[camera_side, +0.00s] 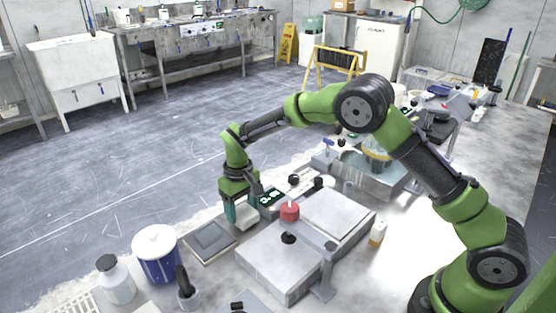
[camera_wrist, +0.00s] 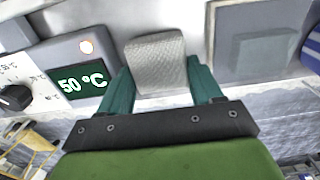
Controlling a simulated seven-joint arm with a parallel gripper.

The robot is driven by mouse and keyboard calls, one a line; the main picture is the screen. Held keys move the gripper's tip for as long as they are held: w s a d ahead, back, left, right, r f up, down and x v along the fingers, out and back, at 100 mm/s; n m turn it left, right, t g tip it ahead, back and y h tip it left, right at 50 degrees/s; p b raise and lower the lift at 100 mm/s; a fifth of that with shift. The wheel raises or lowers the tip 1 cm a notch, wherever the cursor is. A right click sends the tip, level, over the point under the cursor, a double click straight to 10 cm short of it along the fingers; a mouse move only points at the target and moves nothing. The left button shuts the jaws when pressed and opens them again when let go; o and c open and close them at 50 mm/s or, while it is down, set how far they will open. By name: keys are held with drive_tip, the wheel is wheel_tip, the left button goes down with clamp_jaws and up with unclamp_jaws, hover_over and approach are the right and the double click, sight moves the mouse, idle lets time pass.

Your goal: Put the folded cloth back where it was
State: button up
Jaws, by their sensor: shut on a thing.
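The folded cloth (camera_wrist: 155,62) is a pale grey-white, textured, thick pad. My gripper (camera_wrist: 160,78) has its two teal fingers on either side of it and is shut on it. In the side view my gripper (camera_side: 238,216) points down, with the white cloth (camera_side: 248,217) partly hidden by a finger. It is beside the heater box with a green display, between that box and a dark square pad. I cannot tell whether the cloth touches the bench.
The heater box (camera_wrist: 82,72) reads 50 °C. The square pad (camera_side: 209,241) lies close by, also in the wrist view (camera_wrist: 262,52). A blue-white tub (camera_side: 158,262), bottle (camera_side: 115,284) and brush holder (camera_side: 187,293) stand front left.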

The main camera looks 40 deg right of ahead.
drive_tip(key=shift+f, duration=0.3)
drive_tip(key=shift+f, duration=0.2)
drive_tip(key=o, duration=0.9)
drive_tip(key=shift+c, duration=0.2)
